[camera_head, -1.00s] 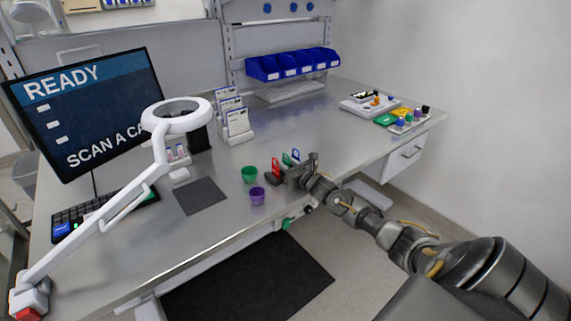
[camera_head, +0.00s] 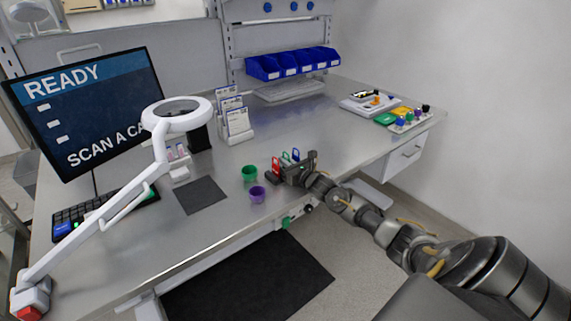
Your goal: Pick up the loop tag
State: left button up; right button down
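Several upright loop-shaped tags stand in a row on the bench, just left of and behind my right gripper. A red one (camera_head: 276,165) is nearest the cups, with a green one (camera_head: 286,158) and a blue one (camera_head: 296,154) behind it. I cannot tell which of them is the loop tag meant. My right gripper (camera_head: 291,172) is low over the bench's front edge, its tip beside the tags. Its fingers are too small to tell open from shut, or whether they touch a tag. My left gripper is not in view.
A green cup (camera_head: 249,173) and a purple cup (camera_head: 257,194) stand left of the tags. A grey mat (camera_head: 201,196), a magnifier lamp (camera_head: 176,117) and a card rack (camera_head: 236,124) lie farther left and back. Blue bins (camera_head: 292,65) hang behind.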

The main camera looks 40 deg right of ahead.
jog(key=shift+r, duration=0.35)
notch_tip(320, 180, up, 2)
jog(key=shift+r+b, duration=0.15)
jog(key=shift+b, duration=0.7)
jog(key=s+a+r+b, duration=0.3)
jog(key=s+a+r, duration=0.3)
jog(key=s+r, duration=0.4)
jog(key=s, duration=0.2)
jog(key=shift+s, duration=0.3)
jog(key=shift+f, duration=0.15)
